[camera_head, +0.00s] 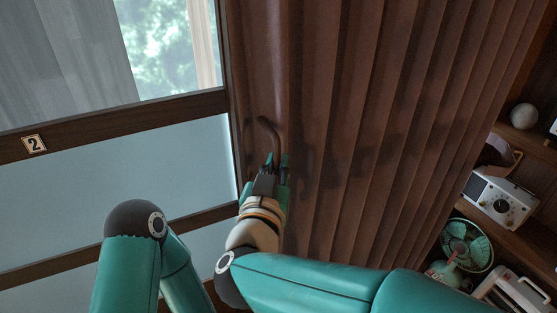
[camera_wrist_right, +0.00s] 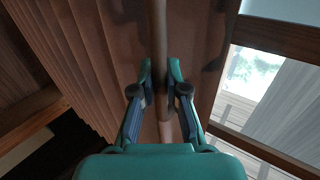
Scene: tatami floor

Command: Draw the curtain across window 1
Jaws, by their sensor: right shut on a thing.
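A brown pleated curtain (camera_head: 390,120) hangs over the middle and right of the head view. It also fills much of the right wrist view (camera_wrist_right: 75,55). My right gripper (camera_head: 268,172) is at the curtain's left part, shut on a slim brown rod at the curtain. In the right wrist view the rod (camera_wrist_right: 158,50) runs between the two fingers (camera_wrist_right: 160,90). A dark curved piece (camera_head: 268,133) shows just above the gripper in the head view. No plate marked 1 shows. Part of my left arm is at the lower left; its gripper is out of view.
A window with dark wooden rails and a plate marked 2 (camera_head: 34,144) is at left, with a grey sheer curtain (camera_head: 65,55) behind its glass. Wooden shelves at right hold a white ball (camera_head: 523,116), a radio (camera_head: 498,200) and a green fan (camera_head: 466,246).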

